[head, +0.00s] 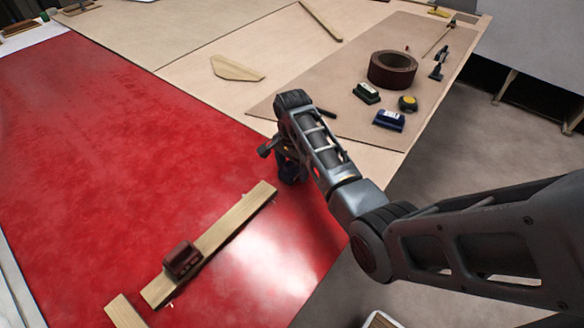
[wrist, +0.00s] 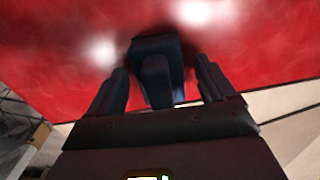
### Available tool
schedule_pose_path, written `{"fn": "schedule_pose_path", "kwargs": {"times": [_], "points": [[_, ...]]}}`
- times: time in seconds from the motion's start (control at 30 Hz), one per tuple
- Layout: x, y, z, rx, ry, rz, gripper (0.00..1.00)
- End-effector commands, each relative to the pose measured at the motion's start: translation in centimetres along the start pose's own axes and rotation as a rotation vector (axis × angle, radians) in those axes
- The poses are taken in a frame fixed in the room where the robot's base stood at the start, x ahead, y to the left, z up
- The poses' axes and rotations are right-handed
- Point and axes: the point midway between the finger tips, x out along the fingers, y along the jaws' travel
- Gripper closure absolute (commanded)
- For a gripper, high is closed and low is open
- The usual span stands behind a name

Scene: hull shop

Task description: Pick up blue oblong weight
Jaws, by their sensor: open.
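The dark blue oblong weight (wrist: 153,52) is in the wrist view, on the glossy red surface (head: 100,150), with a raised bar along its middle. My gripper (wrist: 160,85) is open, with one finger on each side of the weight's near part. A gap shows at the right finger; on the left the finger and weight look very close, and I cannot tell whether they touch. In the head view my gripper (head: 288,168) points down at the red surface near its right edge, and my arm and gripper largely hide the weight.
A dark red weight (head: 182,259) sits on a wooden batten (head: 236,218) to the lower left. On the brown mat (head: 330,95) lie a brown ring (head: 392,69), a green block (head: 367,93), a blue block (head: 388,121) and a yellow-black tape measure (head: 408,103). Red surface left is clear.

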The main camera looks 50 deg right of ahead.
Motion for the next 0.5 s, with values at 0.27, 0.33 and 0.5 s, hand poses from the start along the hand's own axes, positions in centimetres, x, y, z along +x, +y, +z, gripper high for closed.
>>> {"fn": "schedule_pose_path", "kwargs": {"times": [0.27, 0.33, 0.5], "points": [[0.27, -0.01, 0.00, 0.000, 0.000, -0.001, 0.18], [0.27, -0.01, 0.00, 0.000, 0.000, -0.001, 0.25], [0.25, -0.02, 0.01, 0.000, 0.000, -0.001, 0.41]]}}
